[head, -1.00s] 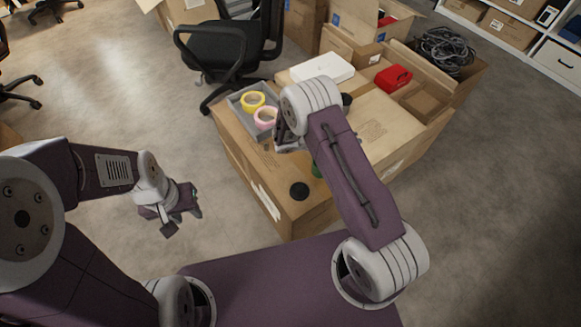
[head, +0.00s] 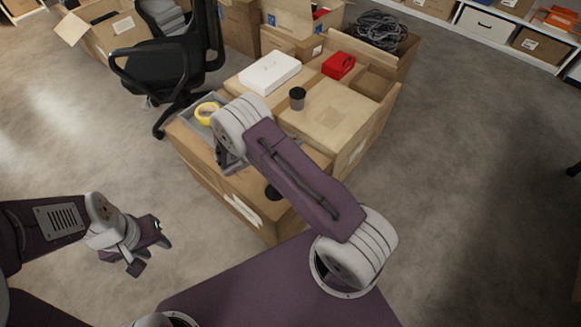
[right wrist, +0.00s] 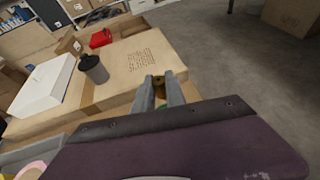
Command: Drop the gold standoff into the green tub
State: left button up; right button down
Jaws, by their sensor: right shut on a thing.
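The gold standoff (right wrist: 159,86) shows as a small brownish-gold piece between the fingertips of my right gripper (right wrist: 160,90) in the right wrist view. The gripper is shut on it, above the cartons. A small green patch (right wrist: 160,103) shows just below it between the fingers, perhaps part of the green tub. In the head view my right arm covers the tub and the standoff, and my right gripper (head: 228,160) is partly hidden beside the arm. My left gripper (head: 152,250) hangs empty over the floor at the left; its fingers look apart.
A dark lidded cup (head: 297,98), white box (head: 270,72) and red case (head: 339,65) stand on the cartons. Yellow tape (head: 207,113) lies in a grey tray. An office chair (head: 170,65) stands behind left.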

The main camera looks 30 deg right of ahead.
pick_arm(q)
jog(key=shift+f, duration=0.25)
pick_arm(e)
jog(key=shift+f, duration=0.25)
jog(key=c, duration=1.3)
grip_release()
pick_arm(q)
notch_tip(320, 180, up, 2)
jog(key=p, duration=0.2)
jog(key=shift+r+p, duration=0.2)
jog(key=shift+p, duration=0.1)
pick_arm(e)
jog(key=v, duration=0.9)
jog(key=shift+r, duration=0.1)
